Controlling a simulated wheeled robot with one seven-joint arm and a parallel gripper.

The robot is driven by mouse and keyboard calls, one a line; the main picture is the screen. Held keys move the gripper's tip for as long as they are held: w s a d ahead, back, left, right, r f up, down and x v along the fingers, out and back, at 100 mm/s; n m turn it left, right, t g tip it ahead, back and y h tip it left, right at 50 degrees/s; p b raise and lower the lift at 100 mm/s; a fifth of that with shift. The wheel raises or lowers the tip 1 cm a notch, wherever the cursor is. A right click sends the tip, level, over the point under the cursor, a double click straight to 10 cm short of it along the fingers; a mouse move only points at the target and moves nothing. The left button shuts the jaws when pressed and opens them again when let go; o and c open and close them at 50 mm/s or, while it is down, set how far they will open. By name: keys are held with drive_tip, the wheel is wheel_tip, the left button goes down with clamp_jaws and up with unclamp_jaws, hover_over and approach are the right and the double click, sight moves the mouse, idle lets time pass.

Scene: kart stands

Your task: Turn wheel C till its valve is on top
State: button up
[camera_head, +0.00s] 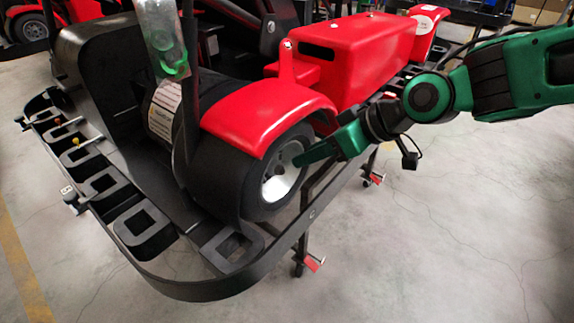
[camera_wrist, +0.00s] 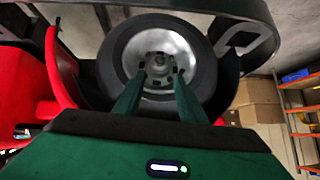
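A kart wheel with a black tyre and silver rim (camera_head: 276,187) sits under a red fender (camera_head: 268,112). No letter is readable on it, so I cannot tell whether it is wheel C. My gripper (camera_head: 300,160) reaches in from the right, its green fingers at the rim's right side. In the wrist view the wheel (camera_wrist: 160,40) fills the upper middle. There my gripper (camera_wrist: 160,76) is open, with its two fingertips apart in front of the lower rim, one on each side below the hub. Contact cannot be told. The valve cannot be made out.
The kart's black bumper frame (camera_head: 190,290) curves around the front left. Stand feet with red pedals (camera_head: 315,262) stick out below. A red side pod (camera_head: 350,50) lies behind the wheel. Floor at the right (camera_head: 450,240) is clear. Cardboard boxes (camera_wrist: 258,100) and shelving show in the wrist view.

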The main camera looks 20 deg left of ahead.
sight(281, 167)
drive_tip(key=x, duration=1)
drive_tip(key=shift+f, duration=0.15)
